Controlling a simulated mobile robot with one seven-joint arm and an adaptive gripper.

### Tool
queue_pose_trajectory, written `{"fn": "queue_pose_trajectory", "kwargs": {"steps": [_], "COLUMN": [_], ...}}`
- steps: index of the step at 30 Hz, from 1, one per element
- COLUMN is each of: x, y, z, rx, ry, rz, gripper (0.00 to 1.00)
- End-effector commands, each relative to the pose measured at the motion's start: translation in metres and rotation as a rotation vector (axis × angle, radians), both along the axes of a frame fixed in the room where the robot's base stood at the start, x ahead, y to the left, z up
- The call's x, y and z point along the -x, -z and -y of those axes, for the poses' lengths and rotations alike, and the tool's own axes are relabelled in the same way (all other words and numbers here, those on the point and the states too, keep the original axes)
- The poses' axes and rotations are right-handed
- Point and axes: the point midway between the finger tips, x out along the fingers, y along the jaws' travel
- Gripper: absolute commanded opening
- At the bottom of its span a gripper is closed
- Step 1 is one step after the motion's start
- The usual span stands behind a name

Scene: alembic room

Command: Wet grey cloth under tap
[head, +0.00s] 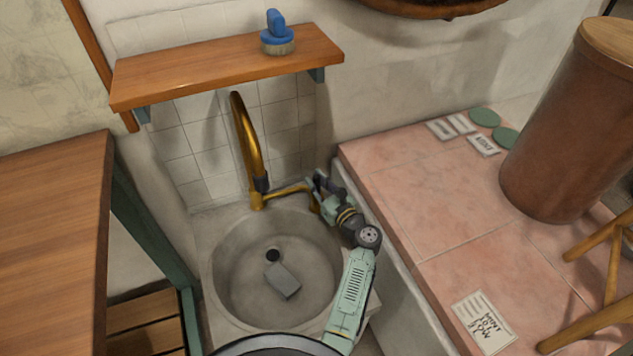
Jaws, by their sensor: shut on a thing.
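The grey cloth (283,281) lies in the round stone sink (232,250), just below the dark drain hole. The brass tap (247,140) stands at the back of the sink, with a tall curved neck and a dark tip. A brass lever (287,191) reaches right from the tap's base. My gripper (313,192) is at the right end of this lever and is shut on it; the fingers partly hide the contact. No water stream can be made out.
A wooden shelf (200,72) with a blue brush (276,35) hangs above the tap. A wooden counter (50,230) is on the left. A pink tiled ledge (420,200) on the right carries cards, green discs and a large brown container (565,130).

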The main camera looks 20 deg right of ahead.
Motion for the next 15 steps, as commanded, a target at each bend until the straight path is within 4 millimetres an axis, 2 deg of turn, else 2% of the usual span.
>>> {"fn": "queue_pose_trajectory", "kwargs": {"steps": [6, 15], "x": [0.0001, 0.0002], "y": [0.0001, 0.0001], "z": [-0.0001, -0.0001], "rx": [0.0, 0.0], "ry": [0.0, 0.0], "rz": [0.0, 0.0], "gripper": [0.0, 0.0]}}
